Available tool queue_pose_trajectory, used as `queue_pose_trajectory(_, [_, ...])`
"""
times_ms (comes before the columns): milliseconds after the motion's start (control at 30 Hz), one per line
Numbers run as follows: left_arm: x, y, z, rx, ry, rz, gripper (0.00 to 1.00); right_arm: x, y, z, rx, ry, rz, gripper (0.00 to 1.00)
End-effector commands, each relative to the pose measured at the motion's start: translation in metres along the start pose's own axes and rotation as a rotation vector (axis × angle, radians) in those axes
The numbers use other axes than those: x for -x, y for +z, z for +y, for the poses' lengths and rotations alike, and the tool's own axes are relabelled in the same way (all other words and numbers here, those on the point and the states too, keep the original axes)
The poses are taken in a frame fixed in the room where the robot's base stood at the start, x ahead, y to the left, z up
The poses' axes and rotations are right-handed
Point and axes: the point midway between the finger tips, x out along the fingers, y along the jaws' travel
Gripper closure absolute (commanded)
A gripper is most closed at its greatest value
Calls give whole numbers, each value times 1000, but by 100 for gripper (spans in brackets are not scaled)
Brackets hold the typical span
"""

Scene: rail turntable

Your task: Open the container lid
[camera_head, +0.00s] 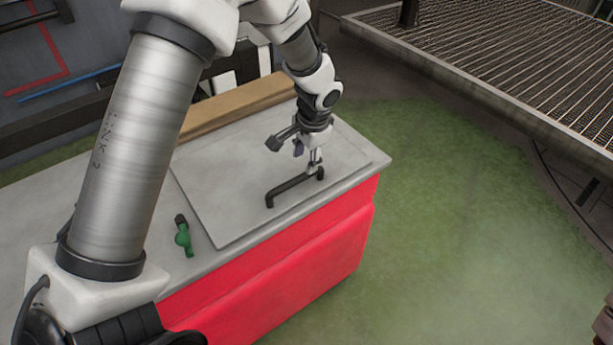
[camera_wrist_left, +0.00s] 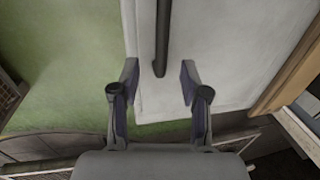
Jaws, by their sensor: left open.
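The container is a red box (camera_head: 290,270) with a flat light grey lid (camera_head: 225,200). The lid lies flat on the container's top and carries a dark bar handle (camera_head: 290,189). My left gripper (camera_head: 316,168) is at the far right end of the handle. In the left wrist view the open fingers (camera_wrist_left: 157,85) stand on either side of the handle's end (camera_wrist_left: 161,50), with clear gaps between them and the bar. I cannot tell exactly how high the fingertips are relative to the bar.
A small green object with a dark end (camera_head: 183,238) lies on the grey top left of the lid. A wooden beam (camera_head: 235,108) runs behind the lid. A metal grating (camera_head: 510,60) stands at the upper right. The green floor right of the container is clear.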

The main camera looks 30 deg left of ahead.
Motion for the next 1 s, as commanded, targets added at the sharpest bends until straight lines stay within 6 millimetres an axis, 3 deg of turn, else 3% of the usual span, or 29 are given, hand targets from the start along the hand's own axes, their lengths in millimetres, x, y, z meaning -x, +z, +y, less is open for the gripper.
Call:
queue_pose_trajectory(133, [-11, 0, -2, -1, -4, -7, 55, 1, 0, 0, 0, 0, 0, 100])
queue_pose_trajectory(467, [-69, 0, -2, -2, -4, -5, 55, 5, 0, 0, 0, 0, 0, 100])
queue_pose_trajectory(767, [-75, 0, -2, -1, -4, -3, 55, 5, 0, 0, 0, 0, 0, 100])
queue_pose_trajectory(900, [-75, 0, -2, -1, -4, -3, 100, 5, 0, 0, 0, 0, 0, 100])
queue_pose_trajectory(1000, [-75, 0, -2, -1, -4, -3, 100, 5, 0, 0, 0, 0, 0, 100])
